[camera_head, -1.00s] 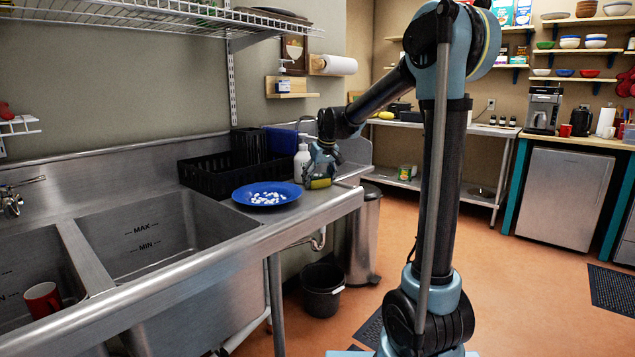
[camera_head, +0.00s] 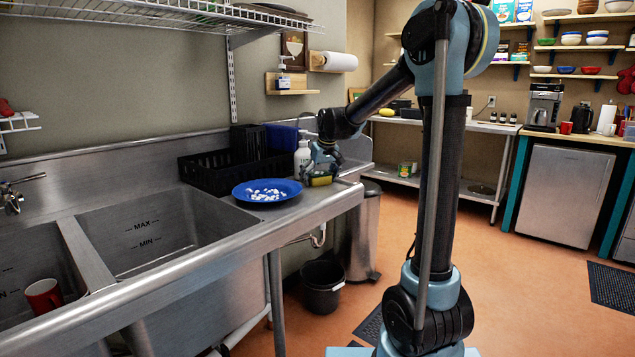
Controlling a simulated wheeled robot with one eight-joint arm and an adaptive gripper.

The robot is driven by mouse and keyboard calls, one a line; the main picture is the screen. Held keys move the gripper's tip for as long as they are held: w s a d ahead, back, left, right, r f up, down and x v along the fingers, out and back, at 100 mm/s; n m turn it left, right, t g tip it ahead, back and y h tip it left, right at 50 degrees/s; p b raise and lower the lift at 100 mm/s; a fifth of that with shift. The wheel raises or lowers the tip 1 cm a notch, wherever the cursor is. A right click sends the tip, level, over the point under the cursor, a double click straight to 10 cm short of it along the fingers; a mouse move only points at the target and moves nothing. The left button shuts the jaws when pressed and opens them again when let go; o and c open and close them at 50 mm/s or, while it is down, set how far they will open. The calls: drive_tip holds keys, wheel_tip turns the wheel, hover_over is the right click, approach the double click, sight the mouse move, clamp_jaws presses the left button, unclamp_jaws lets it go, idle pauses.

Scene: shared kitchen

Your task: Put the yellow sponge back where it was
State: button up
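The yellow sponge (camera_head: 320,181) with a dark layer is at the right end of the steel sink counter (camera_head: 343,196), right of the blue plate. My gripper (camera_head: 322,170) is directly above the sponge and reaches down to it. The fingers are small and dark here. I cannot tell whether they are closed on the sponge or only around it. The sponge is at or very near the counter surface.
A blue plate (camera_head: 267,199) with white pieces lies just left of the sponge. A white pump bottle (camera_head: 302,155) stands behind, beside a black rack (camera_head: 222,172). The sink basin (camera_head: 140,228) is to the left. The counter's front edge is close.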

drive_tip(key=v, duration=1.3)
drive_tip(key=s+d+f+m, duration=0.2)
drive_tip(key=s+d+f, duration=0.5)
drive_tip(key=s, duration=0.5)
drive_tip(key=s+d+f+m+g+h, duration=0.1)
drive_tip(key=s+d+f, duration=0.6)
drive_tip(key=s+f, duration=0.3)
drive_tip(key=s+d+f+m+h, duration=0.1)
drive_tip(key=s+d+f, duration=0.6)
drive_tip(key=s, duration=0.7)
wheel_tip(320, 180, down, 3)
drive_tip(key=shift+s+d+r+m+g, duration=0.2)
drive_tip(key=shift+s+m+g, duration=0.1)
drive_tip(key=shift+m, duration=0.5)
drive_tip(key=shift+w, duration=0.1)
